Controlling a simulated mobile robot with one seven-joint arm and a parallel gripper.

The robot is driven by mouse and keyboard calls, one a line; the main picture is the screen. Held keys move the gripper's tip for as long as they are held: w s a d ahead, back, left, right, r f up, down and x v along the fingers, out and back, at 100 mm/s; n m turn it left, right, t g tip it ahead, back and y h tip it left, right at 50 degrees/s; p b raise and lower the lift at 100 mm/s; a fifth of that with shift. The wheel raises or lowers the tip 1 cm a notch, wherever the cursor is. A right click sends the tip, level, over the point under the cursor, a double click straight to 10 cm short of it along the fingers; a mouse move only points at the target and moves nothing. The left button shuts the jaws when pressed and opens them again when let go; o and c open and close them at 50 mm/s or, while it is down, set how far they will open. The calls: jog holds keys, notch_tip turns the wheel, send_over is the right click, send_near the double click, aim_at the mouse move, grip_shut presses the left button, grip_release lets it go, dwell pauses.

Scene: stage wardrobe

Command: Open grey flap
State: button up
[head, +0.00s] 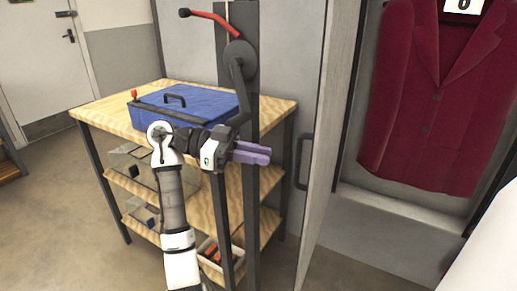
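A tall grey door panel (294,75) with a dark vertical bar handle (304,161) stands behind the bench and post; I take it for the grey flap.
A wooden-topped bench (92,107) carries a blue case (205,104); bins sit on its shelves. A dark post (251,205) with a red-handled crank (213,20) stands at its front. A pale upright panel (335,130) separates the door from an open bay with a maroon jacket (430,100).

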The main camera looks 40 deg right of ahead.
jog(key=w, duration=0.1)
jog(key=w+r+n+h, duration=0.2)
jog(key=shift+w+d+t, duration=0.25)
jog(key=shift+d+t, duration=0.05)
jog(key=w+a+m+y+b, duration=0.1)
jog(key=w+a+m+y, duration=0.1)
jog(key=w+a, duration=0.4)
jog(key=shift+w+a+f, duration=0.15)
jog(key=shift+w+a, duration=0.2)
jog(key=shift+a, duration=1.65)
